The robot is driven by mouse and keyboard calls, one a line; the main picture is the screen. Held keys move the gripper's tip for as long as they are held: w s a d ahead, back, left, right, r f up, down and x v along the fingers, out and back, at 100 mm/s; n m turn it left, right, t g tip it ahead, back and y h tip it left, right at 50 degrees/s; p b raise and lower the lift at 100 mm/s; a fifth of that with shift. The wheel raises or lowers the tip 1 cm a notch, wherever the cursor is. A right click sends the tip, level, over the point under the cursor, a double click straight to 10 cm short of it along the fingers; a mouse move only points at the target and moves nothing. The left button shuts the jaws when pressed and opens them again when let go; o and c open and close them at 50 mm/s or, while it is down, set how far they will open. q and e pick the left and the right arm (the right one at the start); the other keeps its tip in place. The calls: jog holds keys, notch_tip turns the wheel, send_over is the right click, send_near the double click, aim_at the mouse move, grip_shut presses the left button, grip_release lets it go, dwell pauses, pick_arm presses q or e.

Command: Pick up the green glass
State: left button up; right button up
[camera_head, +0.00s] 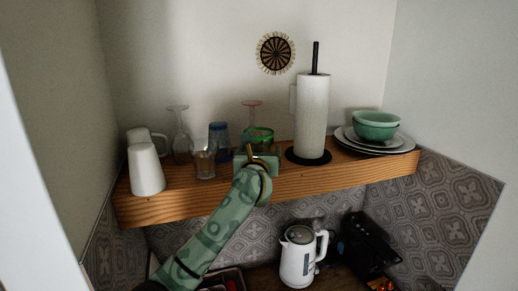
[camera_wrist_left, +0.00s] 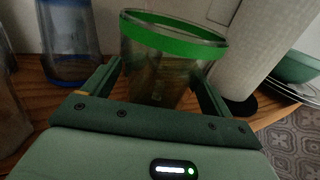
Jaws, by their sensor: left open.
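The green glass (camera_head: 262,134) has a bright green rim and stands upright on the wooden shelf, left of the paper towel roll. In the left wrist view the glass (camera_wrist_left: 165,62) fills the middle, with its lower part hidden by my gripper body. My left gripper (camera_head: 254,153) is at the shelf's front edge, in front of the glass. In the wrist view its two open fingers (camera_wrist_left: 160,80) are on either side of the glass. I cannot tell whether either finger touches it. My right gripper is not in view.
A blue-rimmed glass (camera_head: 218,135) and a small clear glass (camera_head: 204,160) stand to the left. A pink-rimmed glass (camera_head: 252,106) is behind. The paper towel roll (camera_head: 312,115) is close on the right. White mugs (camera_head: 146,168) stand far left; green bowls (camera_head: 376,125) sit right.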

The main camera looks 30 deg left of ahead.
pick_arm(q)
jog(key=shift+w+a, duration=0.1)
jog(key=c, duration=1.2)
jog(key=shift+r+b, duration=0.4)
jog(key=shift+r, duration=0.15)
jog(key=s+d+r+b, duration=0.3)
jog(key=s+d+r, duration=0.5)
jog(key=s+r, duration=0.4)
jog(key=shift+b, duration=0.3)
